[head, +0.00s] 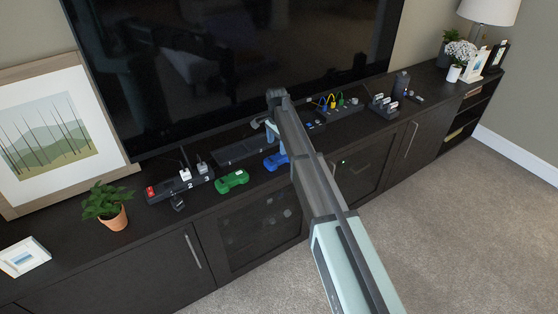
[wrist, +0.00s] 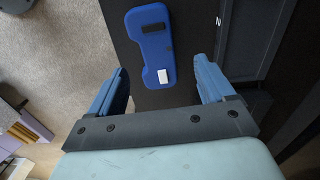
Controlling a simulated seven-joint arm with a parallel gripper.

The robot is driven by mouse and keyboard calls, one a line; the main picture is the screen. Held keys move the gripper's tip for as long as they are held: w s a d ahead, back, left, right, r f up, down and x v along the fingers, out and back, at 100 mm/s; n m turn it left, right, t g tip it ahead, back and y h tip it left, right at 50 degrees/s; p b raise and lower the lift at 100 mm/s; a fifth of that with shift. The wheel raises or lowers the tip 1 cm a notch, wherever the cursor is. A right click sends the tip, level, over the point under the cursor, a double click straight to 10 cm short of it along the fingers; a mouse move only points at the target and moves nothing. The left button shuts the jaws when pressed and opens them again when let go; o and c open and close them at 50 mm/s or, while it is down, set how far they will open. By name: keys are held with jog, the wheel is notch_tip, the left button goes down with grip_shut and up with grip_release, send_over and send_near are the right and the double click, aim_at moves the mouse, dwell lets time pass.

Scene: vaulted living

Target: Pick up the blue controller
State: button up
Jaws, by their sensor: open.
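The blue controller (head: 275,161) lies on the dark cabinet top, mostly in front of the TV, with my arm covering part of it in the head view. In the wrist view the blue controller (wrist: 148,48) shows whole, with a dark patch and a white patch on it. My gripper (wrist: 160,82) is open, its two blue fingers apart and nothing between them. The controller lies just beyond the fingertips, roughly centred and slightly left. In the head view my gripper (head: 270,126) is above the cabinet near the controller; its fingertips are partly hidden.
A green controller (head: 232,181) lies left of the blue one. A power strip (head: 180,188) with plugs, a dark tray (head: 243,151) and a strip with coloured cables (head: 335,111) stand along the cabinet top (head: 215,204). The TV (head: 240,60) rises close behind. A potted plant (head: 107,206) stands left.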

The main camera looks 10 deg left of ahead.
aim_at(279, 156)
jog(key=shift+d+f, duration=0.15)
jog(key=shift+f, duration=1.45)
jog(key=shift+d+f, duration=0.15)
jog(key=shift+f, duration=1.4)
jog(key=c, duration=1.3)
jog(key=shift+r, duration=0.1)
